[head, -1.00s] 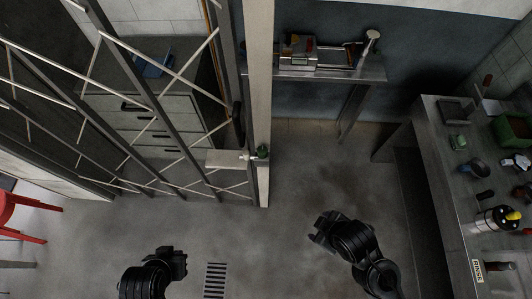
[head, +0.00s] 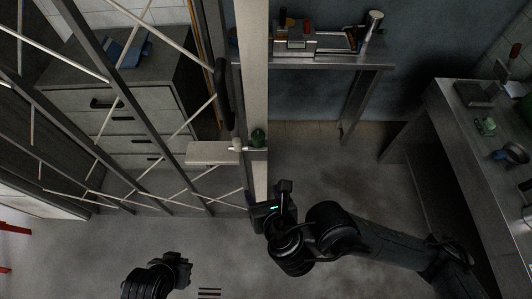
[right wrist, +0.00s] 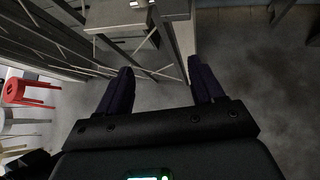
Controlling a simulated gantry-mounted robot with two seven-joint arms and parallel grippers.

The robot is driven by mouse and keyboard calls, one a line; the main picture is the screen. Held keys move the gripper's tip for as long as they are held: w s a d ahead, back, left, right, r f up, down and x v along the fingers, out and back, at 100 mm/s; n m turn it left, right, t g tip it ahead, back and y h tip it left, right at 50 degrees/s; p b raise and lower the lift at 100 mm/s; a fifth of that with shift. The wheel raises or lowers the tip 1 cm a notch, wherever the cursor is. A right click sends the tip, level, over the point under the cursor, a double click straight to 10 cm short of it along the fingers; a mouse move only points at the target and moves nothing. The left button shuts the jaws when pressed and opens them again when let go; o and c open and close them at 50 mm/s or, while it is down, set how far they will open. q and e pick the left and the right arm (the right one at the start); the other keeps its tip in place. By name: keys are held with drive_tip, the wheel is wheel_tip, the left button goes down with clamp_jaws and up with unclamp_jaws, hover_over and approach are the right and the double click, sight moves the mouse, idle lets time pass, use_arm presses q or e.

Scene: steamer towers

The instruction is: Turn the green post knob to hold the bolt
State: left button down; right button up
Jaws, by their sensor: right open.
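A wall shelf (head: 330,60) with tools stands behind the post. A metal workbench (head: 450,130) with several items is at the right. A drawer cabinet (head: 140,110) stands behind the gate. Red stools (right wrist: 22,92) show at the left of the right wrist view. The floor between is clear.

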sight(259, 138)
drive_tip(key=w+t+b, duration=0.1)
drive_tip(key=w+b, duration=0.2)
drive_tip(key=w, duration=0.2)
drive_tip(key=w+t+b, duration=0.1)
drive_tip(key=w+b, duration=0.2)
drive_tip(key=w, duration=0.2)
drive_tip(key=w+n+t+b, duration=0.1)
drive_tip(key=w+b, duration=0.3)
drive_tip(key=w, duration=0.1)
drive_tip(key=shift+d+r, duration=0.15)
drive_tip(key=shift+r, duration=0.1)
drive_tip(key=shift+b+x, duration=0.4)
drive_tip(key=shift+x, duration=0.4)
use_arm(q)
wheel_tip(259, 138, down, 13)
drive_tip(key=shift+r, duration=0.2)
use_arm(e)
drive_tip(key=shift+r, duration=0.1)
drive_tip(key=shift+c, duration=0.3)
use_arm(q)
drive_tip(key=shift+r, duration=0.1)
use_arm(e)
drive_tip(key=c, duration=1)
